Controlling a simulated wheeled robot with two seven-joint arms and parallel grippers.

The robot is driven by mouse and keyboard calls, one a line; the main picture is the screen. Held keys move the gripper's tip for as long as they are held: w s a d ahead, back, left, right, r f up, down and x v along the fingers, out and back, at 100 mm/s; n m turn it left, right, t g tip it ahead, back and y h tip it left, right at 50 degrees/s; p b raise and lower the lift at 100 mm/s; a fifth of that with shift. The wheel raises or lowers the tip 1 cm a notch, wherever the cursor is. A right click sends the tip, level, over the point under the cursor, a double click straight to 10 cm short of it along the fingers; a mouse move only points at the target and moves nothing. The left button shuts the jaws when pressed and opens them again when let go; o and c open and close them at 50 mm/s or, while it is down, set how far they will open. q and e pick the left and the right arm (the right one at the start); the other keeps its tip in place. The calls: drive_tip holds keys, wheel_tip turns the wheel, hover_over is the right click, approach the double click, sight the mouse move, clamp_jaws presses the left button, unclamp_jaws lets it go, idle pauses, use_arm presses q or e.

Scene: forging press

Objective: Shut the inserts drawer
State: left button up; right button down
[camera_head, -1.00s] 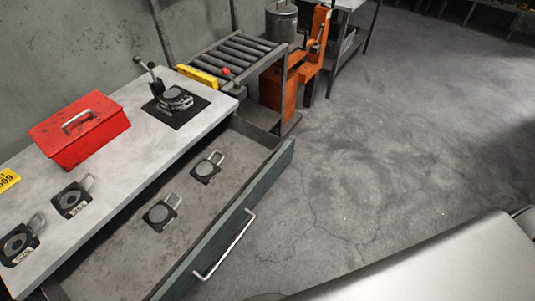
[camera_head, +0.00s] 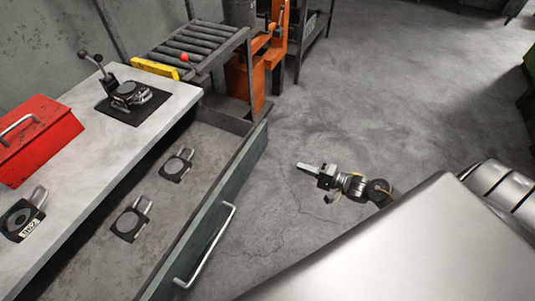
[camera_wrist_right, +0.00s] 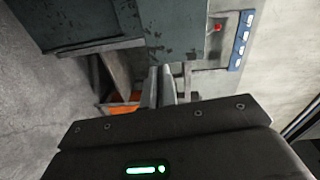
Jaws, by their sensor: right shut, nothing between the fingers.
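The inserts drawer (camera_head: 207,215) is pulled out from under the bench in the head view. Its green-grey front carries a long pale bar handle (camera_head: 212,250). Two dark inserts with loop handles, a nearer one (camera_head: 130,224) and a farther one (camera_head: 176,167), lie flat on the drawer floor. My right gripper (camera_head: 300,166) is shut and empty, to the right of the drawer front and apart from it, over the floor. In the right wrist view its two fingers (camera_wrist_right: 159,87) lie close together, with nothing between them. My left gripper is not in view.
The bench top (camera_head: 100,155) holds a red toolbox (camera_head: 40,145), another insert (camera_head: 21,220) and a lever clamp on a black plate (camera_head: 128,93). A roller stand (camera_head: 198,46) and an orange machine (camera_head: 245,80) stand behind.

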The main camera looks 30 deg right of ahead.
wheel_tip(320, 180, up, 2)
drive_tip(key=y, duration=0.1)
drive_tip(key=p, duration=0.2)
approach(259, 147)
drive_tip(key=x, duration=0.6)
drive_tip(key=shift+w+r, duration=0.1)
drive_tip(key=shift+w, duration=0.05)
drive_tip(key=shift+w+a, duration=0.25)
drive_tip(key=shift+w, duration=0.1)
